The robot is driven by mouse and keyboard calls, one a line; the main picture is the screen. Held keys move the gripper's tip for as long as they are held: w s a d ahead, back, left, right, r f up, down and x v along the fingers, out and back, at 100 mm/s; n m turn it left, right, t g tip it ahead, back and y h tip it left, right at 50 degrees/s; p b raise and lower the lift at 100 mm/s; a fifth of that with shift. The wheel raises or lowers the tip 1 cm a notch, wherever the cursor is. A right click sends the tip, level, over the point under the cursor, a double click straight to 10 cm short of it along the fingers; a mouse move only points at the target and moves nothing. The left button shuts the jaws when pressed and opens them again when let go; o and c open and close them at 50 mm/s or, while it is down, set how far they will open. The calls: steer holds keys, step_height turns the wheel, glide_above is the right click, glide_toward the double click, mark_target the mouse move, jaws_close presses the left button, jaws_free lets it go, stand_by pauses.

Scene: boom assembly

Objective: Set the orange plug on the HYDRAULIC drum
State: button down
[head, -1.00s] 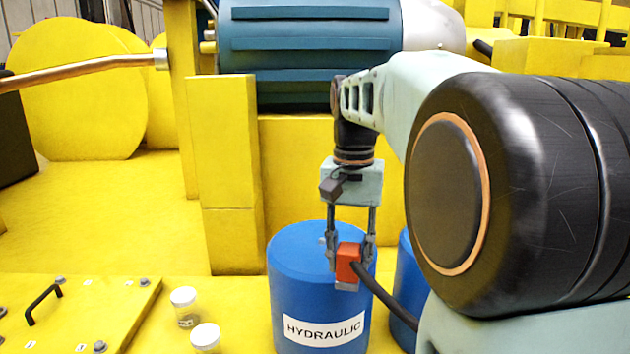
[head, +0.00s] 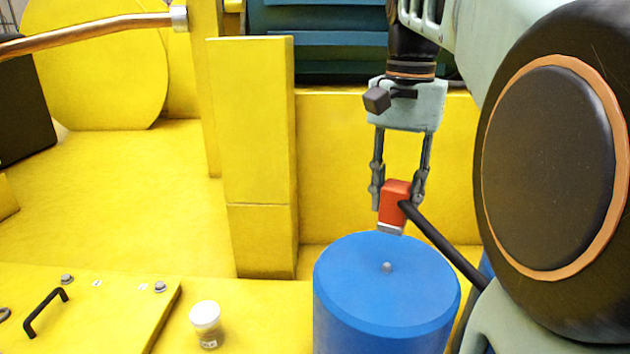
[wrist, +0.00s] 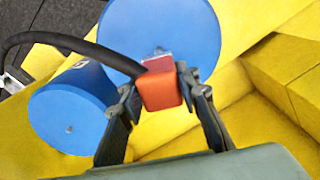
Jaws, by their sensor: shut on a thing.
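The orange plug (head: 395,201) has a black cable running off to the lower right and a pale metal end pointing down. My gripper (head: 397,196) is shut on it, and the plug also shows between the fingers in the wrist view (wrist: 160,88). A blue drum (head: 385,300) stands below the plug, with a small knob near the middle of its top. The plug appears above the back part of the drum top, and I cannot tell the exact gap. The drum's label is out of the head view now. The drum top also shows in the wrist view (wrist: 180,30).
A second blue drum (wrist: 70,110) stands beside the first, mostly hidden by my arm in the head view. A small lidded jar (head: 206,322) is left of the drum. A yellow panel with a black handle (head: 45,311) lies at lower left. A yellow wall (head: 335,170) rises behind.

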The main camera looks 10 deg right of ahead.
mark_target(398, 186)
steer(key=shift+s+f, duration=0.2)
steer(key=shift+f, duration=0.35)
steer(key=shift+f+b, duration=0.35)
steer(key=shift+f, duration=1.95)
steer(key=shift+f+b, duration=0.75)
steer(key=shift+f, duration=0.8)
steer(key=c, duration=1.4)
jaws_free()
step_height(398, 186, up, 12)
